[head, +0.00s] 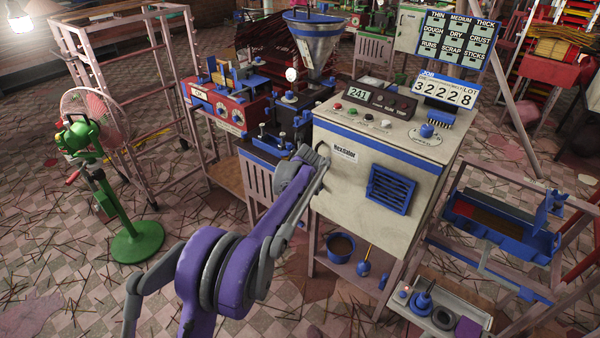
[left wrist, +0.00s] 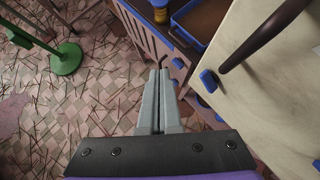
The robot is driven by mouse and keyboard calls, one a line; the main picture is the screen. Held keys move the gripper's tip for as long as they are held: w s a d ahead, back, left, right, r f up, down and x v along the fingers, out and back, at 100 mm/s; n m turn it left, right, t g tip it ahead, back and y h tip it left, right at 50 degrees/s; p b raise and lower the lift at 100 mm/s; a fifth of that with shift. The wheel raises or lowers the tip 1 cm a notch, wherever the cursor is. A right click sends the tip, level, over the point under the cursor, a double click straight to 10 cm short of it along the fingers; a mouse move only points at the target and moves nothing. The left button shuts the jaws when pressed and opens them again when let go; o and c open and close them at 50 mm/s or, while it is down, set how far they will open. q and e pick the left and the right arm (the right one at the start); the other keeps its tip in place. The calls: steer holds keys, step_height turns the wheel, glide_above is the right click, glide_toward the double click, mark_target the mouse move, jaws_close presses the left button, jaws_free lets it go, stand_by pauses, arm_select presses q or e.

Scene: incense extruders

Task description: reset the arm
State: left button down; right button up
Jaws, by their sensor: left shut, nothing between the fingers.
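My left arm (head: 228,270), purple and grey, comes in from the bottom of the head view and reaches up to the front left of the white Rexdalor machine (head: 375,185). Its grey wrist end overlaps the machine's left front edge there; I cannot tell whether they touch. In the left wrist view my left gripper (left wrist: 160,80) has its two grey fingers together with nothing between them. It points down past the machine's side, above the littered floor. My right gripper is in neither view.
A green stand fan (head: 95,180) is at the left, beside a pink rack (head: 165,90). A steel hopper (head: 315,42) and red machine (head: 215,110) stand behind. A tool tray (head: 465,310) is at lower right. Open checkered floor lies left of my arm.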

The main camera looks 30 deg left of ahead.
arm_select(q)
steer(key=s+r, duration=0.4)
steer(key=shift+a, duration=0.2)
steer(key=s+d+r+n+h+p, duration=0.1)
steer(key=s+d+r+n+p, duration=0.15)
steer(key=s+d+n, duration=0.45)
steer(key=s+d+r+n+h+p, duration=0.25)
steer(key=s+d+n, duration=0.35)
steer(key=s, duration=0.4)
steer(key=s+d+f+n+p, duration=0.1)
steer(key=s+d+n, duration=0.2)
steer(key=s+n, duration=0.2)
steer(key=s+d+f+n+h+p, duration=0.1)
steer(key=s+d+n, duration=0.3)
steer(key=s, duration=0.4)
steer(key=s+d+f+n+g+h, duration=0.1)
steer(key=s+d+f+n, duration=0.1)
steer(key=s+n, duration=0.3)
steer(key=shift+s+d+n+p, duration=0.35)
steer(key=shift+s+d, duration=0.45)
steer(key=shift+s, duration=0.35)
steer(key=shift+r+h, duration=0.1)
steer(key=shift+h, duration=0.15)
